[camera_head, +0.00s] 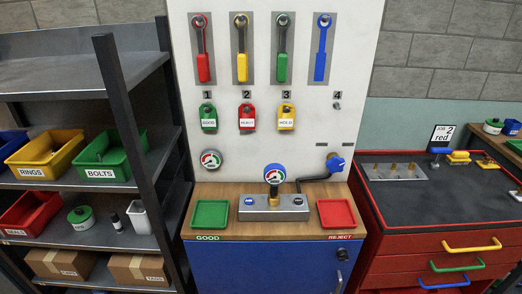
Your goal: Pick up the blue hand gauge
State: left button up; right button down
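A round gauge with a blue rim (274,173) stands upright on a grey metal block (268,209) in the middle of the wooden bench top. Neither of my grippers is in view. A second gauge (211,159), with a pale rim, is on the white panel at the left. A small blue-topped item (440,150) stands on the red cabinet; I cannot tell what it is.
A green tray (210,214) and a red tray (336,213) flank the block. A blue-handled pipe (335,163) stands behind it. Coloured levers and tags hang on the white panel (300,60). A bin shelf (80,184) stands left, the red cabinet (430,215) right.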

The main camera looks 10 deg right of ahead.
aim_at(275, 174)
jog(key=i+l+z, duration=0.2)
jog(key=i, duration=0.2)
jog(key=i+z, duration=0.2)
jog(key=i, duration=0.2)
